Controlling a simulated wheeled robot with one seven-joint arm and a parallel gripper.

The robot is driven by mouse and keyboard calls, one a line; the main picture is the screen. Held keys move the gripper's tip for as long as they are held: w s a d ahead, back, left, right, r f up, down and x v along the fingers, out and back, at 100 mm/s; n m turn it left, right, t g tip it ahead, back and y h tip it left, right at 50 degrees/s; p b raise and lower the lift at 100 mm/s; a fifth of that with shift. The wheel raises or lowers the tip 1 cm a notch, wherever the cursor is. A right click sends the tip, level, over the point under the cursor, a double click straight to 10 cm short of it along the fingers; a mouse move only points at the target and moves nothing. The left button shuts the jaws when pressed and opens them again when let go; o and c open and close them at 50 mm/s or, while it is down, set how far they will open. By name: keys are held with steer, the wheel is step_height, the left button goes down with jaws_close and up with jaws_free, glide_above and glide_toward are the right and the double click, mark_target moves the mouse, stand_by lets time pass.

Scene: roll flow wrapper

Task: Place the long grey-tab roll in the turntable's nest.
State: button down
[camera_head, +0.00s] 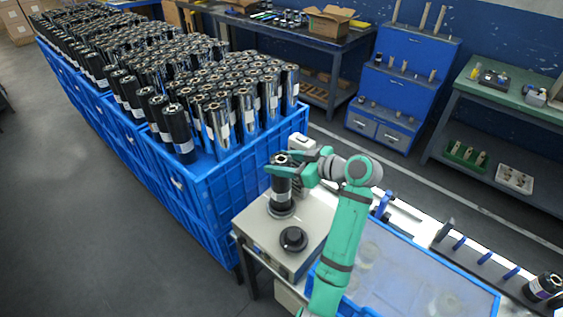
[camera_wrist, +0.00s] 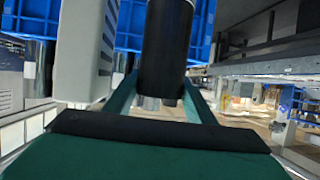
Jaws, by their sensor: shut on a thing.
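My gripper (camera_head: 281,172) is shut on a dark upright roll (camera_head: 281,190), gripping it near its top. The roll's pale core end shows above the fingers. Its lower end is at the round turntable nest (camera_head: 281,211) on the grey machine top; I cannot tell whether it rests in the nest or hangs just above. In the wrist view the black roll (camera_wrist: 167,45) stands between the green fingers (camera_wrist: 165,100). I cannot make out a grey tab on it.
A black round knob or hub (camera_head: 293,239) sits on the grey machine (camera_head: 262,237) in front of the nest. A pale machine column (camera_head: 302,150) stands close behind the roll. Blue crates (camera_head: 215,190) full of rolls are at left. A blue-framed tray (camera_head: 420,280) lies at right.

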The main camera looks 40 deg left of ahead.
stand_by(0.3)
steer(key=c, duration=0.8)
jaws_free()
steer(key=shift+f, duration=0.1)
steer(key=shift+d+r, duration=0.25)
steer(key=shift+d, duration=0.05)
steer(key=v, duration=0.7)
steer(key=shift+a, duration=0.1)
